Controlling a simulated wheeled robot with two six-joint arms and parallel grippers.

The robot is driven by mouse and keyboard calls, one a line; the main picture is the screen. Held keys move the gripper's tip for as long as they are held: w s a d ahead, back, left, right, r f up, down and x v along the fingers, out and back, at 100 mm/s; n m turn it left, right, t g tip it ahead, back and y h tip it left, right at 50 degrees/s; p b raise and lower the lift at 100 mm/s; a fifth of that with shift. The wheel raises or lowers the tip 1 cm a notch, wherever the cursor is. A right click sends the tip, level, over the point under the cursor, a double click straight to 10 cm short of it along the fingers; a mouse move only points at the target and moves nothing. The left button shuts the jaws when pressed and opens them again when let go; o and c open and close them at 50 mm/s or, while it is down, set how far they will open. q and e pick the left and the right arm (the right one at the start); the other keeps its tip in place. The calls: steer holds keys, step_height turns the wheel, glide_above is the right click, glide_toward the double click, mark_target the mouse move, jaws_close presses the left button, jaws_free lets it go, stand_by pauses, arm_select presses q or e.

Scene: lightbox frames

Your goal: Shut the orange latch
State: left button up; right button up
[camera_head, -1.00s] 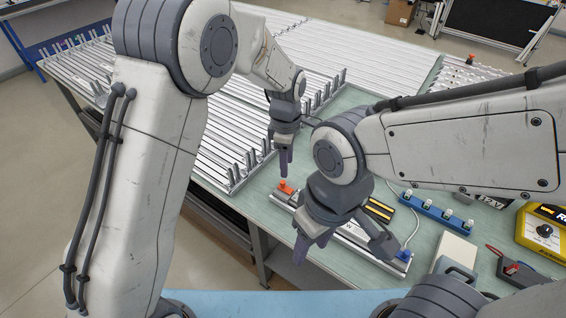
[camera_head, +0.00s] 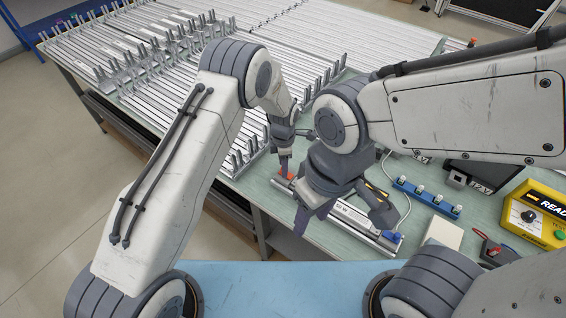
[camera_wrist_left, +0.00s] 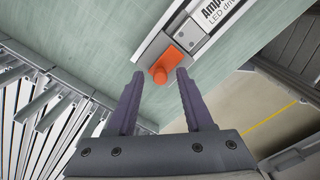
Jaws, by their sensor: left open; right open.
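The orange latch (camera_head: 291,176) sits at the left end of a long silver fixture (camera_head: 346,213) lying on the green bench. In the left wrist view the orange latch (camera_wrist_left: 176,58) has a round knob on its near end, which lies just beyond and between my fingertips. My left gripper (camera_head: 284,172) points down at the latch, open, and it also shows in the left wrist view (camera_wrist_left: 157,78). I cannot tell whether it touches the latch. My right gripper (camera_head: 304,218) is open above the fixture's middle and hides part of it.
A blue latch (camera_head: 392,237) is at the fixture's right end. A blue connector strip (camera_head: 428,198), a white box (camera_head: 443,233) and a yellow meter (camera_head: 536,214) stand to the right. Metal racks (camera_head: 190,110) fill the bench's left and back.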

arm_select(q)
steer(key=shift+f, duration=0.2)
jaws_close()
stand_by(1.4)
